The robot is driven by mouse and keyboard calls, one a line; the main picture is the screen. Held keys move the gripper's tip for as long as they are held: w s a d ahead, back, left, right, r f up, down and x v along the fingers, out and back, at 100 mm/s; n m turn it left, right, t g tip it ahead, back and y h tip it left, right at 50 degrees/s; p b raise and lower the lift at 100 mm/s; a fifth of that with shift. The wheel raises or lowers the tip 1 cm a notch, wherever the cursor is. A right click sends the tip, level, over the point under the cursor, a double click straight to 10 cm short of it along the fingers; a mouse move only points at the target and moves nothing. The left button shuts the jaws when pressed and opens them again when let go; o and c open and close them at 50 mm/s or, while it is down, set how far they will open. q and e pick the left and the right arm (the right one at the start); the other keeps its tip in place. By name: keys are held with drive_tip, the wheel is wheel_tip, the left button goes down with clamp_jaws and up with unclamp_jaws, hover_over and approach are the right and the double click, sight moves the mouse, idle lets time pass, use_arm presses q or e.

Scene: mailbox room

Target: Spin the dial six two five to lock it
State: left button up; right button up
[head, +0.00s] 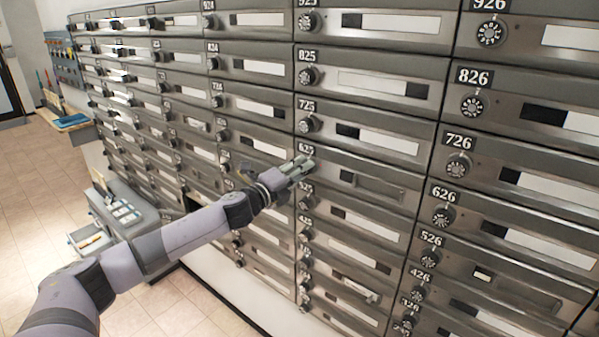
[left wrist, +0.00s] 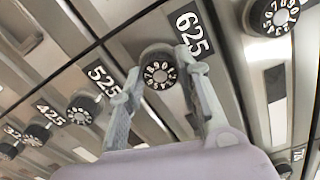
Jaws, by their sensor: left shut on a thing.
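The dial of box 625 (left wrist: 159,72) is a black round knob with a numbered face, beside its "625" label (left wrist: 194,33) in the left wrist view. My left gripper (left wrist: 156,75) has one finger on each side of this dial and is shut on it. In the head view my left gripper (head: 303,165) reaches to the 625 box (head: 372,186) and covers the dial. The 625 door looks flush with the wall of boxes. The dial's exact number setting is too small to read. My right gripper is not in view.
Neighbouring dials sit close by: dial 725 (head: 310,124) above and dial 525 (left wrist: 83,109) below. Dial 626 (head: 443,215) is to the right. At the left, a grey cabinet (head: 150,207) with an open drawer (head: 88,238) stands on the tiled floor.

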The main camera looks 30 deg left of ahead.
use_arm(q)
drive_tip(key=o, duration=1.1)
drive_tip(key=shift+o, duration=0.2)
drive_tip(key=s, duration=1.2)
drive_tip(key=shift+a, duration=0.45)
